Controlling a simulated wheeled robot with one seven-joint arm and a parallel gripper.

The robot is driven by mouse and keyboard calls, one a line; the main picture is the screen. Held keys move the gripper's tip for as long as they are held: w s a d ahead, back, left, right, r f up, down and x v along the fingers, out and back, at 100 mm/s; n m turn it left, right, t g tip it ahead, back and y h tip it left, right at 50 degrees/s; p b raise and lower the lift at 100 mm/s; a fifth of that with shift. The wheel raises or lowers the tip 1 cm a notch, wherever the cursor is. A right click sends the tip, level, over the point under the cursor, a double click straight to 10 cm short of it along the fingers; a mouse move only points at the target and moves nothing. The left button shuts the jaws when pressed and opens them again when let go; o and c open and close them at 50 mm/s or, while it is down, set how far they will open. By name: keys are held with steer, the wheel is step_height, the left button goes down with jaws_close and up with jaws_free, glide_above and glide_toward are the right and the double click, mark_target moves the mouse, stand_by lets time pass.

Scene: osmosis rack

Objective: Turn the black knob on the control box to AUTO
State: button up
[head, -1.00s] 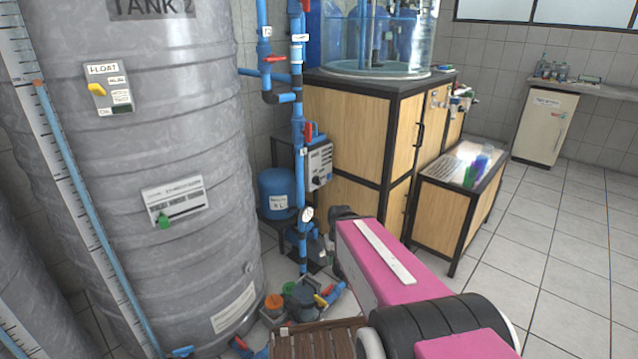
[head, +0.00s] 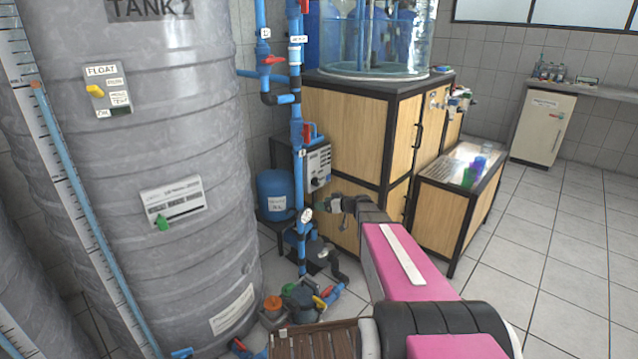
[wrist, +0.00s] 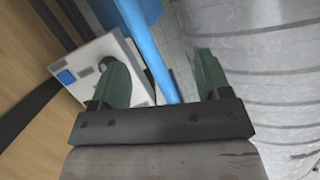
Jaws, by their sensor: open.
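The control box (head: 319,160) is a pale grey box on a dark stand behind the blue vertical pipe. Its black knob (head: 316,182) is low on the front face; the pointer is too small to read. In the wrist view the box (wrist: 128,60) is at upper left, tilted, and the knob (wrist: 104,64) shows just beside the left finger's tip, partly covered. My gripper (wrist: 160,75) is open and empty, its green fingers apart. The left finger overlaps the box face; contact cannot be told. In the head view my gripper (head: 322,206) is just below and right of the box.
A blue vertical pipe (head: 298,135) with red valve handles stands close left of the box; it also runs between my fingers' outlines in the wrist view (wrist: 150,50). The grey tank (head: 170,130) is at left, the wooden cabinet (head: 345,120) at right. Open floor (head: 550,240) lies at right.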

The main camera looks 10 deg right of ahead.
mark_target(316, 182)
steer(key=w+d+r+t, duration=0.2)
steer(key=w+d+t, duration=0.3)
steer(key=w+d, duration=0.25)
steer(key=x, duration=1.1)
steer(key=shift+a+f, duration=0.2)
steer(key=shift+a, duration=0.05)
steer(key=c, duration=0.9)
